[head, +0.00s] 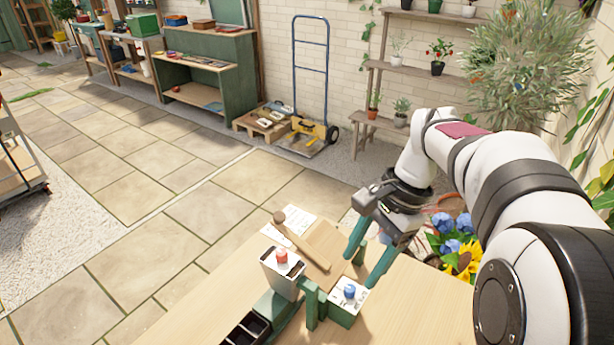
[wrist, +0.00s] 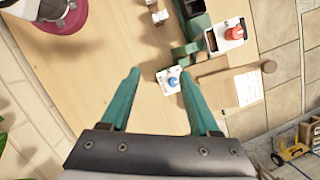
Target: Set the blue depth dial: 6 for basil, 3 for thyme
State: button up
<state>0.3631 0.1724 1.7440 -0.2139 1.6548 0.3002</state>
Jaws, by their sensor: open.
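The blue depth dial (head: 349,291) sits on the white top of a small green box (head: 343,317) on the wooden table. My gripper (head: 368,262) is open and empty above the table, just behind the dial in the head view. Its two green fingers (wrist: 158,72) are wide apart in the wrist view. The dial's number marks are too small to read. No plant that I can name as basil or thyme shows.
A red knob (head: 282,256) tops a taller box (head: 283,275) left of the dial. A black tray (head: 245,331) stands at the front. The table (head: 400,310) is bare to the right.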

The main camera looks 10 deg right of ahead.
aim_at(351, 288)
jog(key=w+d+f+m+y, duration=0.1)
jog(key=w+d+f+m, duration=0.25)
jog(key=w+d, duration=0.4)
jog(key=x, duration=1.4)
jog(key=shift+s+f, duration=0.25)
jog(key=shift+f, duration=0.15)
grip_shut()
